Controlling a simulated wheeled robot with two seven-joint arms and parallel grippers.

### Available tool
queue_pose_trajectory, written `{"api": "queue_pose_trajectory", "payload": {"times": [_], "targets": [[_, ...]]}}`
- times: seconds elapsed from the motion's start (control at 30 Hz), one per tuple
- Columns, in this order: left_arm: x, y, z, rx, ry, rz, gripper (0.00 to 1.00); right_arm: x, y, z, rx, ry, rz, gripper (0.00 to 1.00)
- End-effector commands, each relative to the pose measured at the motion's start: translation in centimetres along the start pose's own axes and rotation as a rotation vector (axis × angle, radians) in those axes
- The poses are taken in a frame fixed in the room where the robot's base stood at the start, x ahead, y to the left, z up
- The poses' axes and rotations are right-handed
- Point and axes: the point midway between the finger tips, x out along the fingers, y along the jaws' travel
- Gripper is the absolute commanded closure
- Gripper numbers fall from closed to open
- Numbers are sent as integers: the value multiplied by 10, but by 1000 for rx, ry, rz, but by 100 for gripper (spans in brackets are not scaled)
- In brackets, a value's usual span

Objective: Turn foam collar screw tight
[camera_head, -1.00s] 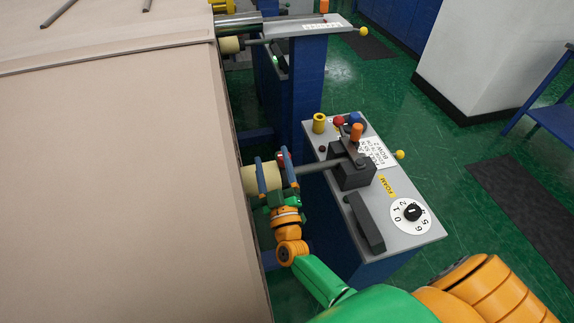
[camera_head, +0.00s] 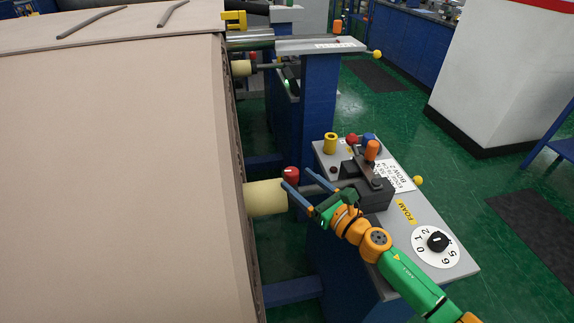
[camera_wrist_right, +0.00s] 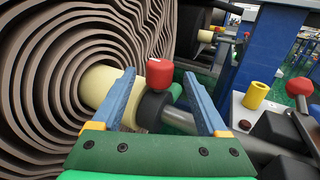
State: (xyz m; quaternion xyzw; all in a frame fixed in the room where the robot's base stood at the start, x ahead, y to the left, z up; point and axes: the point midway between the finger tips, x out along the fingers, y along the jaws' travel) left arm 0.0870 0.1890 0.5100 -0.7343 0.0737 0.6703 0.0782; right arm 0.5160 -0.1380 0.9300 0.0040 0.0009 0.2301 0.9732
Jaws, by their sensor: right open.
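The foam collar screw has a red knob (camera_head: 291,174), which also shows in the right wrist view (camera_wrist_right: 159,73). It stands on a black collar (camera_wrist_right: 154,107) around a grey shaft (camera_wrist_right: 182,119), beside the cream core (camera_head: 265,198) of the large brown foam roll (camera_head: 120,180). My right gripper (camera_head: 298,178) is open, with its blue fingers pointing toward the knob. In the right wrist view the knob appears between the two fingertips, with no clear contact. The screw's stem is hidden. My left gripper is not in view.
A grey-topped stand labelled FOAM (camera_head: 420,228) is on the right, with a numbered dial (camera_head: 437,243), a black shaft block (camera_head: 365,190), a yellow cylinder (camera_head: 330,143) and colored knobs. A second stand (camera_head: 318,46) is behind. Green floor is open at right.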

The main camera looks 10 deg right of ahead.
Motion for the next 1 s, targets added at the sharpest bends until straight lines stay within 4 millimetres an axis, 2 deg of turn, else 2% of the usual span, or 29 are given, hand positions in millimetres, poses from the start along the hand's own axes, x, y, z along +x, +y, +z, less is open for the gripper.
{"api": "queue_pose_trajectory", "payload": {"times": [0.13, 0.43, 0.57, 0.77, 0.8, 0.83, 1.0], "targets": [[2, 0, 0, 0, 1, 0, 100, 13, -1, -1, -12, 0, -2, 24], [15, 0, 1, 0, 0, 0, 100, 62, 0, -2, -9, -1, 0, 24], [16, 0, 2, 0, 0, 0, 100, 70, 0, -1, -8, 1, 0, 24], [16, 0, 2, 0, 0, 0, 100, 71, 0, 0, -8, 1, 0, 24], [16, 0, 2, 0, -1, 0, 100, 71, 0, 0, -7, 1, 0, 26], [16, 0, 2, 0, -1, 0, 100, 71, 0, 0, -7, 1, 0, 34], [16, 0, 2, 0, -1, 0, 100, 71, 0, 0, -7, 1, 0, 80]]}}
